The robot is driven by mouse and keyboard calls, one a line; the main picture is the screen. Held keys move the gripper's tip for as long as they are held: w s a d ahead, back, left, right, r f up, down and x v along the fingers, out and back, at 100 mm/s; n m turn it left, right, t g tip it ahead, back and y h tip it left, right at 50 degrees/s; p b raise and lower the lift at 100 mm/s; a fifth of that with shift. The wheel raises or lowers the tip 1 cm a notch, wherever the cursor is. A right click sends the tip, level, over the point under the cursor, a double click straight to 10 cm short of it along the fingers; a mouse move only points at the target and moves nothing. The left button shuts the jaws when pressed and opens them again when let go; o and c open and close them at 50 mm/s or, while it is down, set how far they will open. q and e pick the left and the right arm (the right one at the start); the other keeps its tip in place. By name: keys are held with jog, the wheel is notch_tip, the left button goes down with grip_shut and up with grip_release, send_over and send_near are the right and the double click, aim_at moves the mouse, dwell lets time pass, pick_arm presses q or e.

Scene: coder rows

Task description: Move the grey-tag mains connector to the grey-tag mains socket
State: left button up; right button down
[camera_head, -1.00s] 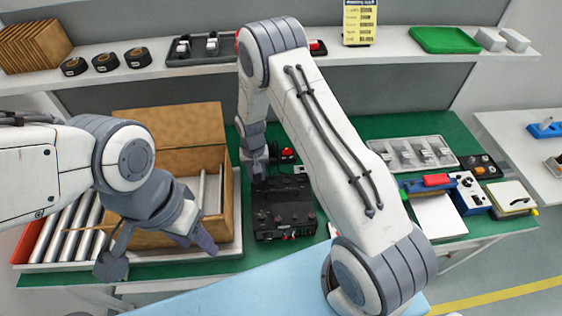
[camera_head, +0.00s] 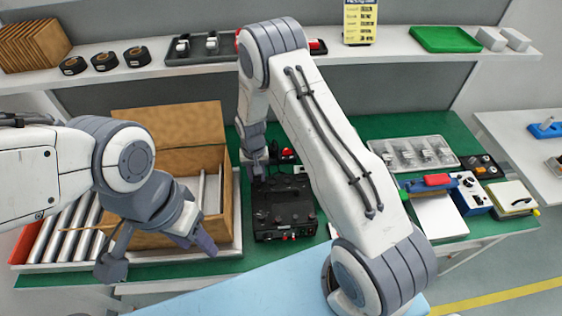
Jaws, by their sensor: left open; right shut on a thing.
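A black device box (camera_head: 285,212) sits on the green bench in the middle, with small red and light parts along its front edge. My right gripper (camera_head: 257,176) points down at the box's back left corner. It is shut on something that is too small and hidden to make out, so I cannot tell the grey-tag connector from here. The grey-tag socket cannot be picked out either. My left gripper (camera_head: 158,258) is open and empty, in front of the cardboard box (camera_head: 170,150).
Metal rollers (camera_head: 62,228) lie at the left under the cardboard box. A clear tray of small parts (camera_head: 413,153), a blue meter (camera_head: 470,193) and a clipboard (camera_head: 511,198) stand on the right. A shelf (camera_head: 390,48) runs behind. My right arm covers the bench's middle.

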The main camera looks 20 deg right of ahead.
jog(key=shift+f, duration=0.2)
jog(key=c, duration=0.5)
grip_release()
notch_tip(320, 180, up, 10)
jog(key=b, duration=0.2)
jog(key=shift+f+b, duration=0.15)
jog(key=shift+b, duration=0.25)
jog(key=shift+r, duration=0.45)
